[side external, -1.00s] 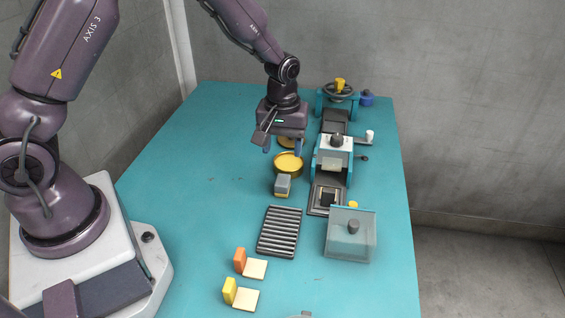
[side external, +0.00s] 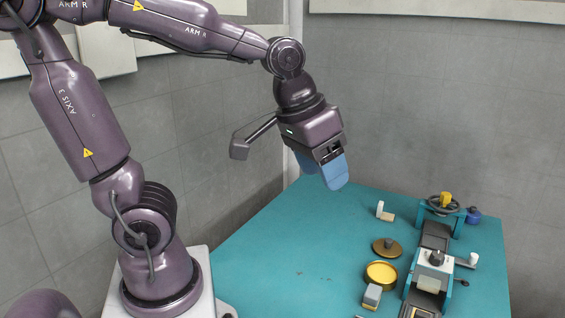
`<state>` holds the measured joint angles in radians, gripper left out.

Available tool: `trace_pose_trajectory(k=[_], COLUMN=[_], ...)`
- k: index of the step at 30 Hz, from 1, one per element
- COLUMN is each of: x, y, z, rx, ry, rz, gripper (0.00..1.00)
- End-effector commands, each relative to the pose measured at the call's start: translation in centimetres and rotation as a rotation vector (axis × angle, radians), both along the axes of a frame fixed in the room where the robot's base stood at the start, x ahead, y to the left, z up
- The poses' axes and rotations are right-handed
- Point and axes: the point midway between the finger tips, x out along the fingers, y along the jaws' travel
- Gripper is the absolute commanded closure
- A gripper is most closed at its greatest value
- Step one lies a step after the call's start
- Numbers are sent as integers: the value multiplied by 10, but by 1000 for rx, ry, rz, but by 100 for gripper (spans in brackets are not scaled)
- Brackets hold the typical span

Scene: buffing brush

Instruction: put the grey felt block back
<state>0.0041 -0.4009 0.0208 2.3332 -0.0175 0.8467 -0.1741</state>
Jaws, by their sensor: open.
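The grey block (side external: 372,294), with a paler tan lower part, sits on the teal table at the near side of the open round yellow tin (side external: 381,274). Whether it touches the tin I cannot tell. My gripper (side external: 322,171), with blue fingers, is open and empty. It is raised well above the table, up and to the left of the block, with its fingers pointing down and slightly right. A brown round lid with a knob (side external: 387,247) lies behind the tin.
A teal-framed machine with a handwheel (side external: 442,204) and a grey-white carriage (side external: 434,268) runs along the table's right side. A dark blue pot (side external: 473,215) and a small white-and-cream piece (side external: 384,213) stand at the back. The table's left part (side external: 290,240) is clear.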

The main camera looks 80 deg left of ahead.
Motion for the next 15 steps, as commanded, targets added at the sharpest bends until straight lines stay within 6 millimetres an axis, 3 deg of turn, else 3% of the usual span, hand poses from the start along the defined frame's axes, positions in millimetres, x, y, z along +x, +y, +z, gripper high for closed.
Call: trace_pose_trajectory(k=[3, 6, 15], x=[-34, -51, -63], y=[-1, -2, -2], z=[12, 14, 14], rx=[45, 74, 100], ry=[-72, -106, -129], rz=[-90, -141, -181], gripper=[41, 41, 41])
